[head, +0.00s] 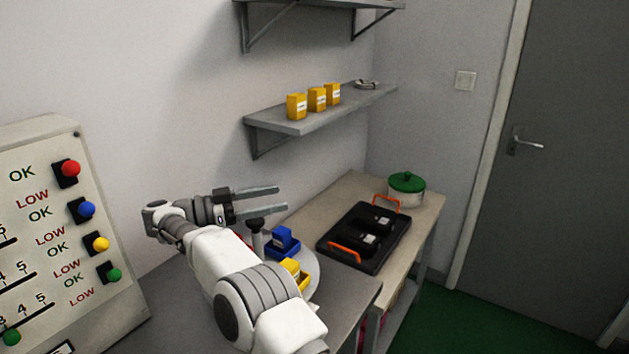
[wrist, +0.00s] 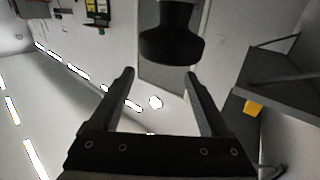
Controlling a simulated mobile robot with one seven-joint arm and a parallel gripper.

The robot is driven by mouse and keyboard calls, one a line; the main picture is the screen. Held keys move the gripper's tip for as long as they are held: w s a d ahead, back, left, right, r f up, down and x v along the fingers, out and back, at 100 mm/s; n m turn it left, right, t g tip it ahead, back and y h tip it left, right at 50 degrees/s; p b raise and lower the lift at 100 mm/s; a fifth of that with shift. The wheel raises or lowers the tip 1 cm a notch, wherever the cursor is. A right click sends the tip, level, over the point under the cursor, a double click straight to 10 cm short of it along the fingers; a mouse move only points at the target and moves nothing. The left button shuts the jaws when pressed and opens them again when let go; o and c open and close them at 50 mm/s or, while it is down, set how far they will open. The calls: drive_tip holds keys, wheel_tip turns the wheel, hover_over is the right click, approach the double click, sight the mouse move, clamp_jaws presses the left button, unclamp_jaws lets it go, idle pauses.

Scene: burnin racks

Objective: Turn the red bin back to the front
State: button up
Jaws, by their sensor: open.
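A round light-grey turntable (head: 315,272) stands on the grey bench, partly covered by my arm. A blue bin (head: 284,243) sits at its far side and a yellow bin (head: 296,273) at its near right. A dark knob on a post (head: 255,222) rises from its middle. In the wrist view the dark knob (wrist: 170,46) shows close, just beyond the open fingertips (wrist: 160,74).
A black tray (head: 335,252) with orange handles holds dark devices on the bench to the right. A pot with a green lid (head: 407,188) stands behind it. A wall shelf (head: 320,119) with yellow boxes hangs above. A panel with coloured buttons (head: 70,240) stands left.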

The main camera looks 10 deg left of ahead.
drive_tip(key=d+r, duration=0.6)
drive_tip(key=d, duration=0.5)
drive_tip(key=shift+r+b, duration=0.25)
drive_tip(key=shift+b, duration=0.1)
drive_tip(key=shift+o, duration=0.2)
drive_tip(key=shift+w, duration=0.1)
drive_tip(key=s+a+f+n+t+y+p, duration=0.3)
drive_tip(key=s+a+n+t+y, duration=0.2)
drive_tip(key=a+n+t+y, duration=0.55)
drive_tip(key=s+d+f+n+g+y+p, duration=0.1)
drive_tip(key=s+f+n+g+y+p, duration=0.2)
drive_tip(key=s+f+n+y, duration=0.6)
drive_tip(key=w+a+m+y+p, duration=0.1)
drive_tip(key=w+a, duration=0.2)
drive_tip(key=w, duration=0.4)
drive_tip(key=w+a+m+y+p, duration=0.1)
drive_tip(key=w+a+m, duration=0.1)
drive_tip(key=w, duration=0.6)
drive_tip(key=shift+a+r, duration=0.25)
drive_tip(key=shift+a, duration=0.15)
drive_tip(key=shift+y, duration=0.25)
